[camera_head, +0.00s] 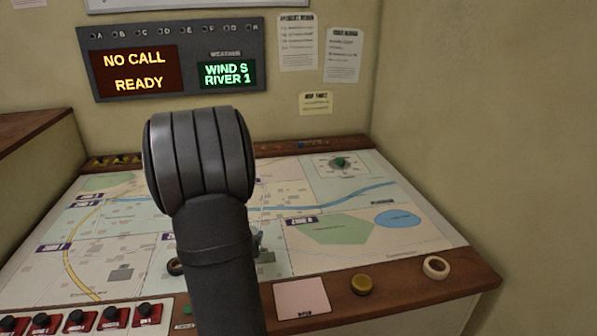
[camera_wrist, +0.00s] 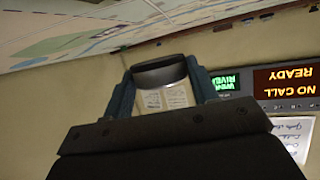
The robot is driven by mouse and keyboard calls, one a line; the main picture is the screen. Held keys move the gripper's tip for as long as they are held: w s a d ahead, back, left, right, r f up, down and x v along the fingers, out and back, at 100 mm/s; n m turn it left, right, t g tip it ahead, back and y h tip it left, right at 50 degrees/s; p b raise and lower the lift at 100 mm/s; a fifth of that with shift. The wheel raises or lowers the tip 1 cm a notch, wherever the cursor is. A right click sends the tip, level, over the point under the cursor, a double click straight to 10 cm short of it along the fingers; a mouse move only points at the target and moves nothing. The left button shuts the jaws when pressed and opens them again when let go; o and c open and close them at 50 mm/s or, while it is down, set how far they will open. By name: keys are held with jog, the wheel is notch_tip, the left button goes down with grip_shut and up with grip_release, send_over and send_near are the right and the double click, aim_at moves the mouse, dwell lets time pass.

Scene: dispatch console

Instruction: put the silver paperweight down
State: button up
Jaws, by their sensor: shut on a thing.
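The silver paperweight (camera_wrist: 160,75) shows in the wrist view as a dark grey, rounded disc. My gripper (camera_wrist: 160,67) is shut on it, one blue-grey finger on each side. The wrist view is upside down, with the map at its top and the wall displays at right. In the head view my arm covers the middle of the map board (camera_head: 340,262) and hides the paperweight and most of the gripper. Whether the paperweight touches the map cannot be told.
A green knob (camera_head: 340,163) stands at the map's back right. The map's right side is clear.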

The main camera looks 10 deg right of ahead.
jog(key=s+d+r, duration=0.2)
jog(key=d, duration=0.7)
jog(key=s+d+r+m+h, duration=0.1)
jog(key=s+d, duration=0.1)
jog(key=d, duration=0.7)
jog(key=s+d+r, duration=0.2)
jog(key=d, duration=0.8)
jog(key=s+d+f, duration=0.1)
jog(key=s+d, duration=0.6)
jog(key=s, duration=0.3)
jog(key=s+d+f, duration=0.1)
jog(key=s+d, duration=0.6)
jog(key=s, duration=0.4)
jog(key=shift+d+f+m+h, duration=0.3)
jog(key=shift+d+h, duration=0.05)
jog(key=shift+h, duration=0.05)
send_over(394, 282)
notch_tip(394, 282, down, 7)
jog(key=shift+r, duration=0.1)
jog(key=shift+w+f, duration=0.1)
jog(key=shift+f, duration=1.8)
